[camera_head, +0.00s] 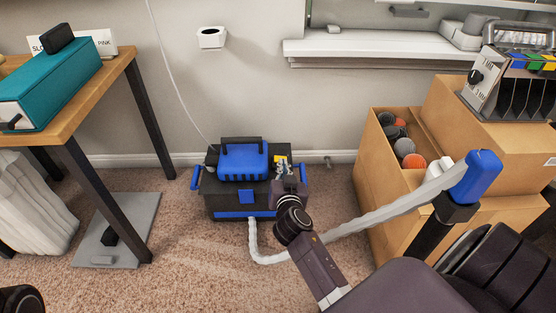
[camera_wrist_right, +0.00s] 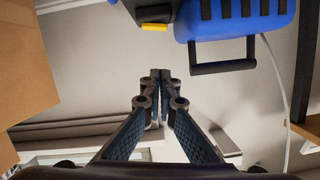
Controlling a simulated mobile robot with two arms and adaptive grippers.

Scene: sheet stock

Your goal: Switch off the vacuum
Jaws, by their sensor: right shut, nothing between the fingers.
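The vacuum (camera_head: 240,194) is a black and blue box on the carpet by the wall. Its blue lid with a black handle also shows inverted at the top of the right wrist view (camera_wrist_right: 250,27). A small yellow part (camera_head: 279,159) is on its top right; it also shows in the wrist view (camera_wrist_right: 155,27). My right gripper (camera_head: 283,171) is over the vacuum's right side, close to the yellow part. Its fingers (camera_wrist_right: 160,75) are shut and empty; contact cannot be told. The switch's state is unclear.
A pale hose (camera_head: 345,230) runs from the vacuum to a blue-ended nozzle (camera_head: 476,177) at right. Cardboard boxes (camera_head: 375,180) stand right, a wooden table (camera_head: 115,70) left. A cord (camera_head: 168,70) hangs by the wall. A grey plate (camera_head: 140,215) lies on the carpet.

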